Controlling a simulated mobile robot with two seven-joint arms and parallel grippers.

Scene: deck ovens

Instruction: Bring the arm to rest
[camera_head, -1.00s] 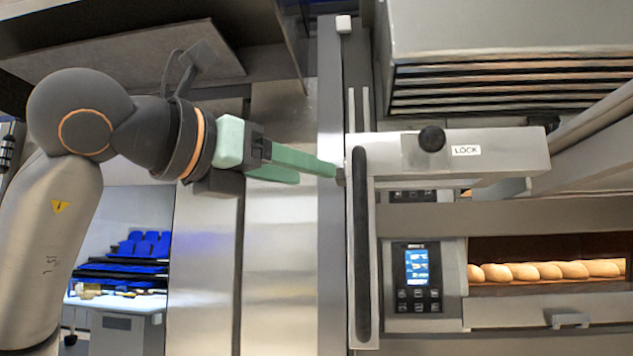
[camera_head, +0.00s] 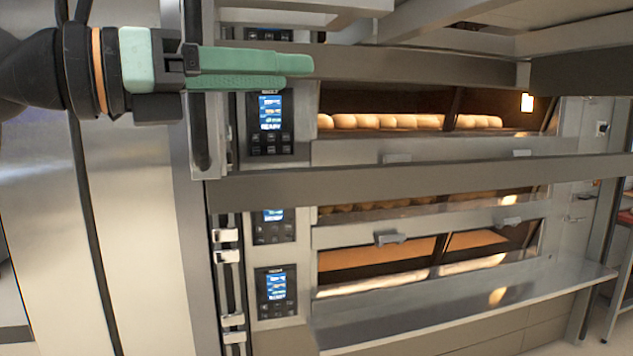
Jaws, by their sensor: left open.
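My left arm comes in from the left edge at the top of the head view. My left gripper (camera_head: 308,73) has two green fingers that point right. They overlap in this view, and I see nothing held between them. My right gripper is not in view.
The deck oven fills the middle and right. Bread rolls (camera_head: 390,121) show behind its top window. A grey bar (camera_head: 420,185) crosses in front. A steel shelf (camera_head: 450,305) juts out below. Steel panels (camera_head: 130,200) stand at the left.

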